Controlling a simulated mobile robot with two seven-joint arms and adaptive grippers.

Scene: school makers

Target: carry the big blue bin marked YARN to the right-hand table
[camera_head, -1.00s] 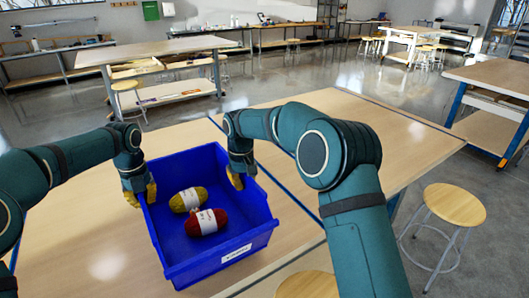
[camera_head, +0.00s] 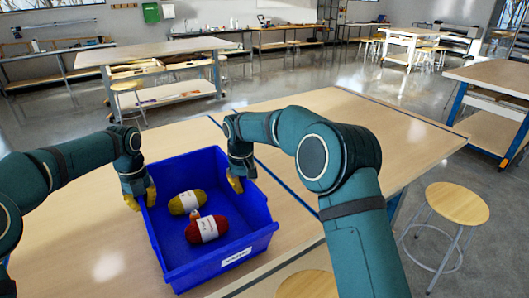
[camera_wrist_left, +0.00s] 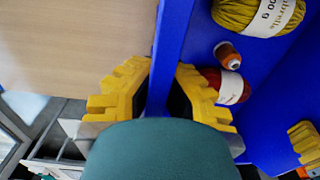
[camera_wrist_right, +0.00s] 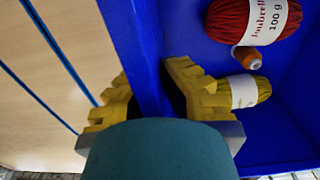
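The big blue bin (camera_head: 258,212) is at the near side of the left table (camera_head: 100,235); whether its bottom touches the tabletop is hidden. A white label (camera_head: 236,258) is on its near wall, too small to read. Inside are yellow yarn (camera_head: 186,202), red yarn (camera_head: 206,229) and a small orange spool (camera_wrist_left: 227,53). My left gripper (camera_head: 139,198) has its yellow fingers on both sides of the bin's left rim, seemingly closed on it. My right gripper (camera_head: 236,184) straddles the opposite rim the same way. A tabletop (camera_head: 340,125) adjoins on the right, past a blue-edged seam.
A wooden stool (camera_head: 457,203) stands on the floor right of the tables, and another stool (camera_head: 307,285) is at the near edge. A separate table (camera_head: 500,76) is at the far right. The adjoining tabletop is clear beyond my right arm.

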